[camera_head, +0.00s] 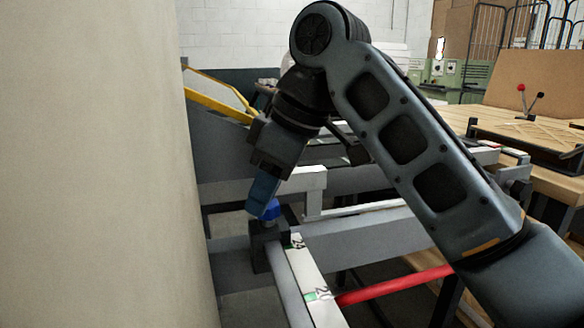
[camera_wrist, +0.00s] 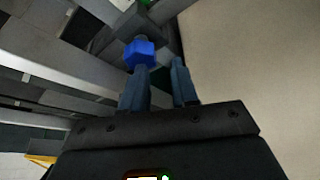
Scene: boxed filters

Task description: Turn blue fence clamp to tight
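The blue fence clamp (camera_head: 271,209) is a small bright blue knob on a dark block at the near end of the grey fence rail. It also shows in the wrist view (camera_wrist: 139,54), just beyond the tip of the left finger. My gripper (camera_head: 259,202) points down at the clamp from above, its fingertips very close to it. In the wrist view my gripper (camera_wrist: 159,68) has its two blue-grey fingers apart with an empty gap between them. The clamp lies in line with the left finger, not centred in the gap. I cannot tell whether finger and clamp touch.
A white ruled scale (camera_head: 309,278) runs along the rail beside the clamp. A red bar (camera_head: 395,286) lies low at the right. A large beige surface (camera_head: 95,165) fills the left side close by. A wooden bench (camera_head: 500,133) with levers stands at the back right.

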